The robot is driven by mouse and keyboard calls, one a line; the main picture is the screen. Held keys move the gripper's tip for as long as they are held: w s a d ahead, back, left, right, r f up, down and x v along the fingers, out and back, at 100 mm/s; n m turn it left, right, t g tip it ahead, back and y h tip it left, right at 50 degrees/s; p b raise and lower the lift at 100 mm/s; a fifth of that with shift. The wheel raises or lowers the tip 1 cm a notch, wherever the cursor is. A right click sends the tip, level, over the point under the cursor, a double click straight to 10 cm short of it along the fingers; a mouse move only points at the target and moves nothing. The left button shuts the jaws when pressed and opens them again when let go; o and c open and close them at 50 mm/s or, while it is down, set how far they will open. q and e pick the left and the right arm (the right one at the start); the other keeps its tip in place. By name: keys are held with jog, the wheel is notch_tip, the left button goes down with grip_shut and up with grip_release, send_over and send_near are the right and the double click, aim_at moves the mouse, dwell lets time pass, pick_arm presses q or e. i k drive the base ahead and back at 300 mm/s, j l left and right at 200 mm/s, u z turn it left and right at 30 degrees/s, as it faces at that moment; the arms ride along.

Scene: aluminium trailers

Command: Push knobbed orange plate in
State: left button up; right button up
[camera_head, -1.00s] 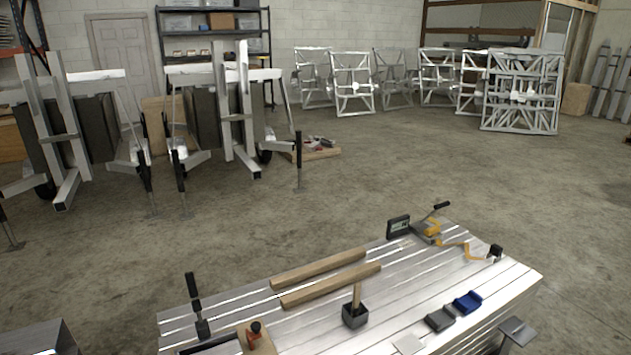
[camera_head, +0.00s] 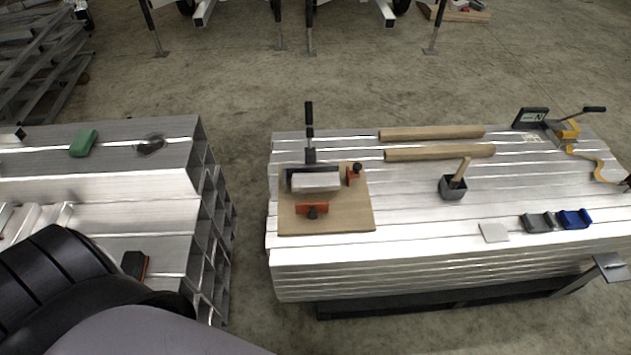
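A wooden board (camera_head: 341,218) lies on the left part of the aluminium bench. An orange plate with a black knob (camera_head: 312,210) sits near its front edge. A second, smaller-looking orange plate with a black knob (camera_head: 354,175) sits at the right of the board. A silver metal block (camera_head: 316,181) lies between them, towards the back, and both plates look slightly apart from it. A black-handled lever clamp (camera_head: 309,138) stands upright behind the block. Neither gripper shows; only a dark part of my own body fills the lower left corner.
Another aluminium stack (camera_head: 100,190) stands left across a floor gap, with a green block (camera_head: 84,143).

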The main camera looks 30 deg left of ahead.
aim_at(313, 209)
jog(key=u, duration=0.9)
